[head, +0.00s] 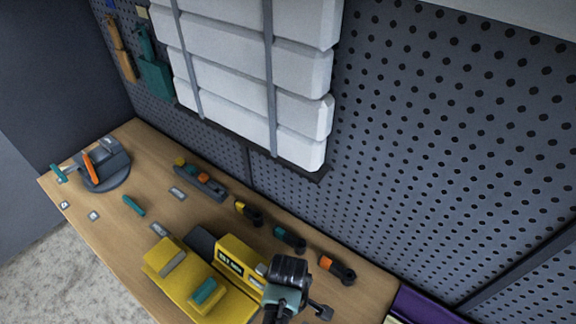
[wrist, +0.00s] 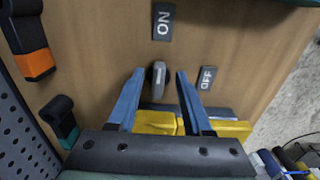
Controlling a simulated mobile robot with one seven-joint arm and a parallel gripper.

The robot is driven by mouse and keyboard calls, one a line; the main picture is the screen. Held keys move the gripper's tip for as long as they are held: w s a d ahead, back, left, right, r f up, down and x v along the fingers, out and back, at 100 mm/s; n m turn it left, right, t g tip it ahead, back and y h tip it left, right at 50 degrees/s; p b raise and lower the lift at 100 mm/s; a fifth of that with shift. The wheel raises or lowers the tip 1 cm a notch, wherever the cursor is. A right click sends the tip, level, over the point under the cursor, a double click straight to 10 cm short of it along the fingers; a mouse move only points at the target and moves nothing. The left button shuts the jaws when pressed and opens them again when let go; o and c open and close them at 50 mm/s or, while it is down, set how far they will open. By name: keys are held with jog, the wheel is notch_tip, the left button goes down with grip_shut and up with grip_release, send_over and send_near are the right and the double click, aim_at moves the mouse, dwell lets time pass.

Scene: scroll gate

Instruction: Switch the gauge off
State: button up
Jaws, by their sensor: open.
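The yellow gauge (head: 232,258) with a small dark display stands on the wooden bench in the head view; its exact reading is too small to tell. My gripper (head: 284,290) is over the bench at the gauge's right side and hides part of it. In the wrist view my gripper (wrist: 160,72) is open, its blue fingers apart. A small grey switch lever (wrist: 158,76) shows between the fingertips; I cannot tell whether they touch it. An ON label (wrist: 163,21) lies above the lever and an OFF label (wrist: 207,77) to its right.
An orange-tipped black tool (head: 337,268) and a teal-and-black one (head: 290,238) lie near the bench's back edge. A perforated panel (head: 430,150) rises behind. A grey round fixture (head: 108,178) sits at the bench's far left end.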

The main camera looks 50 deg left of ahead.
jog(key=shift+f, duration=0.25)
grip_shut()
